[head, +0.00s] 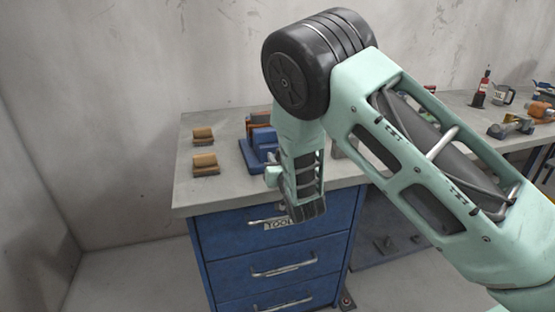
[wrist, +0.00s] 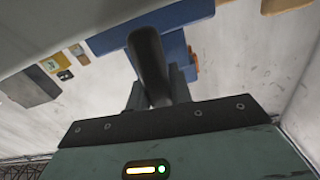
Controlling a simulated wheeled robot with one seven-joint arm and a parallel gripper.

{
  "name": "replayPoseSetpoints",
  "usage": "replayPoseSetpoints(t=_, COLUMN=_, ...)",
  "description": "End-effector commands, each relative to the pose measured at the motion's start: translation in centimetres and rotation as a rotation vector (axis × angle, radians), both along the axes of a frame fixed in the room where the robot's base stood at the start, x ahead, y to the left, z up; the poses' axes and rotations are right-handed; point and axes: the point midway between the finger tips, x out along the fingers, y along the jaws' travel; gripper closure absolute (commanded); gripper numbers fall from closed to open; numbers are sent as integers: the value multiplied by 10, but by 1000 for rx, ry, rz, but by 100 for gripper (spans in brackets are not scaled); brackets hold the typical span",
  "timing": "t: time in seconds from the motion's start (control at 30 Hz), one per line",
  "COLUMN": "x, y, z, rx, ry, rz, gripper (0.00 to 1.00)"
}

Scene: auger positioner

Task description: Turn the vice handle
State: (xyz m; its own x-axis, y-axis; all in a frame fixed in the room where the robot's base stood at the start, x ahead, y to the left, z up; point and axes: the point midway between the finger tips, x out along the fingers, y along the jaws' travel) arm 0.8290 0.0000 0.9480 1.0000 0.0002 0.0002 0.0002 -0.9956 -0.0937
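The blue vice (head: 258,150) stands near the front edge of the grey bench, partly hidden behind my arm. In the wrist view the vice's blue body (wrist: 195,13) is at the top, and a dark rounded bar, seemingly the vice handle (wrist: 149,55), runs down toward my palm. My gripper (wrist: 158,84) has one finger on each side of this bar, very close to it. I cannot tell whether the fingers press on it. In the head view the handle and my fingertips are hidden by my wrist.
Two brown blocks (head: 205,160) lie on the bench (head: 187,185) left of the vice. Blue drawers (head: 275,250) with metal pulls are below the bench top. A wall is close behind.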

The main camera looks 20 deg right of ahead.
Motion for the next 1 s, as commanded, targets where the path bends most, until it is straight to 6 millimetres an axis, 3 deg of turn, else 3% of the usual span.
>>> replayPoseSetpoints(t=0.47, x=0, y=-2, z=-3, rx=91, ry=-2, rz=-1, gripper=100)
replayPoseSetpoints(t=1.0, x=0, y=-7, z=-7, rx=521, ry=-4, rz=-2, gripper=100)
